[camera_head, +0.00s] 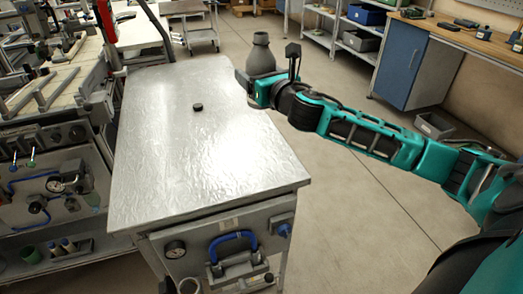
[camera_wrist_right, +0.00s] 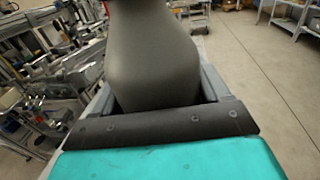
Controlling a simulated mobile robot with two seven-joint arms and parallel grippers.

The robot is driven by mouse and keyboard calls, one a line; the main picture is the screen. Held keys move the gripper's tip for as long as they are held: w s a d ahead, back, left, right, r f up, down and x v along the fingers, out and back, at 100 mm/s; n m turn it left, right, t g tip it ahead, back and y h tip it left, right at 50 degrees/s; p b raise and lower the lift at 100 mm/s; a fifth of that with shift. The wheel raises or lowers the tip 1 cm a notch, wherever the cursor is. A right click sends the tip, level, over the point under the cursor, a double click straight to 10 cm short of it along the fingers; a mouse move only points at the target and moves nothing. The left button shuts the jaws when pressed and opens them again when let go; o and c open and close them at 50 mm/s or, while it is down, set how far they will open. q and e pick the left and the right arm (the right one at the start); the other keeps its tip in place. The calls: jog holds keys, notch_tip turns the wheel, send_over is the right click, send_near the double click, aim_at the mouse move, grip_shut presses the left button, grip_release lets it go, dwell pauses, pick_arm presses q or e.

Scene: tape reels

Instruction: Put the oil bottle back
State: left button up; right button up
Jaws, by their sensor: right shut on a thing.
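The oil bottle (camera_head: 261,57) is dark grey with a wide body and a narrower neck. It stands upright in my right gripper (camera_head: 250,78), at the right edge of the metal table in the head view. The gripper is shut on its lower part. In the right wrist view the bottle (camera_wrist_right: 152,60) fills the upper middle, between the two fingers. Its base is hidden behind the gripper. I cannot tell whether the bottle touches the table. My left gripper is out of view.
The metal-topped table (camera_head: 200,160) is mostly clear, with a small black round piece (camera_head: 197,107) on it. A machine (camera_head: 50,150) stands close on the left. A blue cabinet (camera_head: 402,68) and shelves stand at the back right. The floor right of the table is open.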

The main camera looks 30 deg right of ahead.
notch_tip(320, 180, down, 20)
jog(key=b, duration=0.5)
jog(key=shift+d+r, duration=0.1)
jog(key=shift+r, duration=0.1)
jog(key=o, duration=1.1)
jog(key=shift+f, duration=0.3)
jog(key=o, duration=0.5)
jog(key=shift+r, duration=0.1)
jog(key=shift+c, duration=0.2)
